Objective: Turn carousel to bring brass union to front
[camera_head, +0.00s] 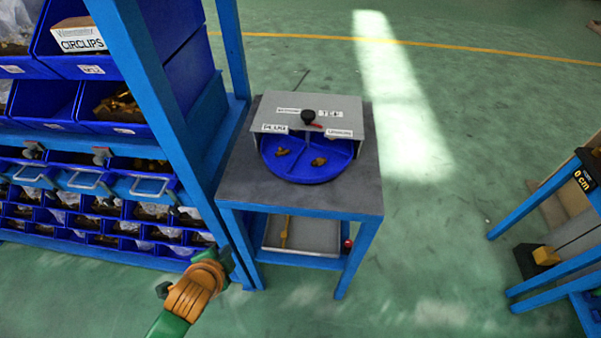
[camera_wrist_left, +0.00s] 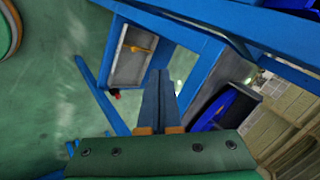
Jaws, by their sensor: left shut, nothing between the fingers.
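The carousel (camera_head: 305,176) is a blue divided disc, partly under a grey cover (camera_head: 345,112) with a black knob (camera_head: 308,116) on top. Two small brass pieces show in its open front compartments, a left piece (camera_head: 283,151) and a right piece (camera_head: 319,161); I cannot tell which is the union. One cover label reads PLUG; the others are too small to read surely. The rear of the disc is hidden. My left gripper (camera_head: 226,258) is shut and empty, low at the left front of the stand, apart from the carousel. It also shows in the left wrist view (camera_wrist_left: 159,78).
The carousel stands on a grey-topped blue table (camera_head: 245,188) with a lower tray (camera_head: 300,236). A blue rack of bins (camera_head: 185,110) stands close on the left. Another blue stand (camera_head: 560,200) is at the right. Green floor between them is clear.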

